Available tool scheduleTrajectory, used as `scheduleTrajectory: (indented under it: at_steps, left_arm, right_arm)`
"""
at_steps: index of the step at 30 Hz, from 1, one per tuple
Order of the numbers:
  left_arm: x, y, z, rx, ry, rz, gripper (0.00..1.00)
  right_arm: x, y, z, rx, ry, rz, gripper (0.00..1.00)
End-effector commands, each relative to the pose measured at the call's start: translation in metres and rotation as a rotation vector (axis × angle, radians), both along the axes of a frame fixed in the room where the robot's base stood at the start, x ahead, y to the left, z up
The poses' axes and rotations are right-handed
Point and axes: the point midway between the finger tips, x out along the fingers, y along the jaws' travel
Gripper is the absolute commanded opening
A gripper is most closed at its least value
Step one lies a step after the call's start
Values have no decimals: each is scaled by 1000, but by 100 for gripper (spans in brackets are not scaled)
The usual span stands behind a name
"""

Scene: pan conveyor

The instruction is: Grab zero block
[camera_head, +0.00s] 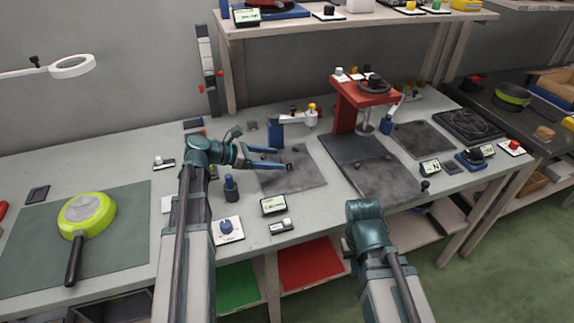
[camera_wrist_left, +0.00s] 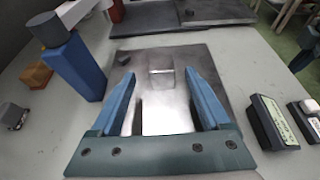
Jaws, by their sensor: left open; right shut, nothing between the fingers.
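My left gripper (camera_head: 287,158) is open above the dark grey plate (camera_head: 306,177) in the middle of the bench. In the left wrist view the two blue fingers (camera_wrist_left: 158,80) stand wide apart. A small shiny grey square block shape (camera_wrist_left: 161,77) shows between the fingertips, with a bright glare in front of it. I cannot tell for sure that it is the zero block, and no finger touches it.
A blue post stand (camera_head: 276,136) is behind the plate, and in the left wrist view it rises left of the fingers. A small display (camera_head: 273,205) stands in front of the plate. A red press (camera_head: 357,100) stands to the right. A green pan (camera_head: 86,214) lies far left.

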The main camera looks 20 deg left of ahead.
Motion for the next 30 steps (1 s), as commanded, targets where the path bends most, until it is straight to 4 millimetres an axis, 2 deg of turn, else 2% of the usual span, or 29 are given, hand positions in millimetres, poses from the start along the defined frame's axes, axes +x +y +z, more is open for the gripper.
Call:
scheduleTrajectory:
  at_steps: [5, 14, 21, 30]
  left_arm:
    - [4, -8, -6, 0, 0, -3, 80]
    - [24, -39, -22, 1, 1, -3, 80]
    - [25, -40, -21, 0, 0, -1, 80]
    - [25, -40, -21, 0, 0, -1, 26]
  right_arm:
    - [0, 0, -6, 0, 0, 0, 0]
    - [0, 0, -22, 0, 0, 0, 0]
    - [0, 0, -21, 0, 0, 0, 0]
    - [0, 0, -21, 0, 0, 0, 0]
